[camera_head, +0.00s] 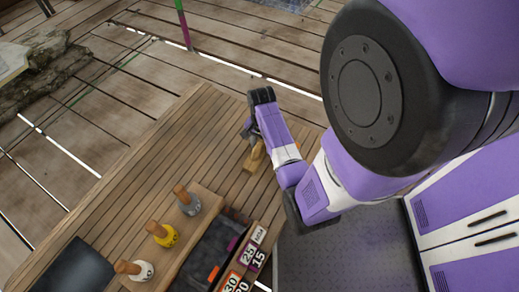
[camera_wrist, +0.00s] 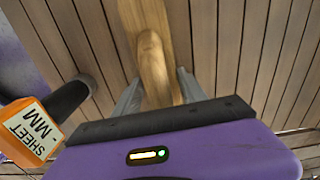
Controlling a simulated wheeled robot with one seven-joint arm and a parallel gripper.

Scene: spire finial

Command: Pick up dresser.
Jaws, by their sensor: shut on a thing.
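The dresser looks to be the light-brown wooden tool (camera_head: 255,157) on or just over the slatted wooden bench top. In the wrist view the wooden tool (camera_wrist: 153,65) runs lengthwise between the grey fingers, with its rounded raised part facing the camera. My gripper (camera_head: 250,130) is shut on it, one finger on each side; the grip also shows in the wrist view (camera_wrist: 159,92). The gripper hides part of the tool in both views. I cannot tell whether the tool touches the bench.
Several tools with wooden handles, including a yellow one (camera_head: 163,235), stand on a wooden block at the lower left. Beside them is a dark tray (camera_head: 208,248) and number cards (camera_head: 250,254). The bench's upper middle (camera_head: 170,150) is clear.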

